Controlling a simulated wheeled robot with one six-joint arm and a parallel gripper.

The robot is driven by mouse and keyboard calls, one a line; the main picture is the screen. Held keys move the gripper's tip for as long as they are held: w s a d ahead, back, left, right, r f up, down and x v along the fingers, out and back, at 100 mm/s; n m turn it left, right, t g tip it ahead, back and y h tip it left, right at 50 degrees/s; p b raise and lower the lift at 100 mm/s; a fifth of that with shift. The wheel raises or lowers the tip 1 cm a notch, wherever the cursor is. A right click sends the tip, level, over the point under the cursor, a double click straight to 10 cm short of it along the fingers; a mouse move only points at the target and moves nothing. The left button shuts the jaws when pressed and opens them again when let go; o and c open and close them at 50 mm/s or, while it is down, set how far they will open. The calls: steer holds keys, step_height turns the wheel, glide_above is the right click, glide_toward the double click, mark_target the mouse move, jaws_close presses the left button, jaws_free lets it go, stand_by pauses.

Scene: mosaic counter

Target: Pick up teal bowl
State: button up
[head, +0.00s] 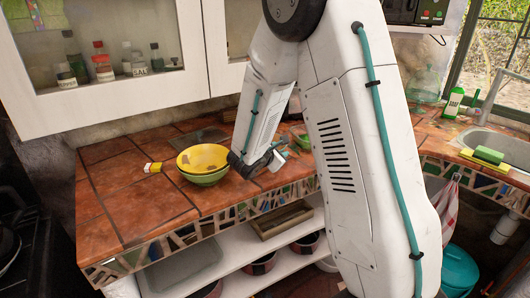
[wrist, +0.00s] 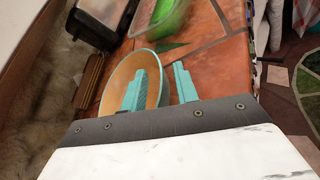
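The teal bowl (wrist: 113,87) shows in the wrist view, with a thin teal rim and an orange-brown inside. It sits on the tiled counter. My gripper (wrist: 160,84) has two teal fingers, which are apart. The left finger overlaps the bowl's inside and the right finger is outside its right rim, with bare tile around it. I cannot tell whether either finger touches the bowl. In the head view my gripper (head: 281,153) is low over the counter, pointing right, and my arm hides most of the bowl's area.
A yellow bowl (head: 203,157) stacked on a green bowl (head: 205,179) stands left of my gripper. In the wrist view, a green container (wrist: 168,17) and a dark appliance (wrist: 101,20) lie beyond the bowl. The wall is left, and the counter's edge is right.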

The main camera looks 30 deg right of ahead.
steer(key=shift+x, duration=0.8)
steer(key=shift+r, duration=0.1)
jaws_close()
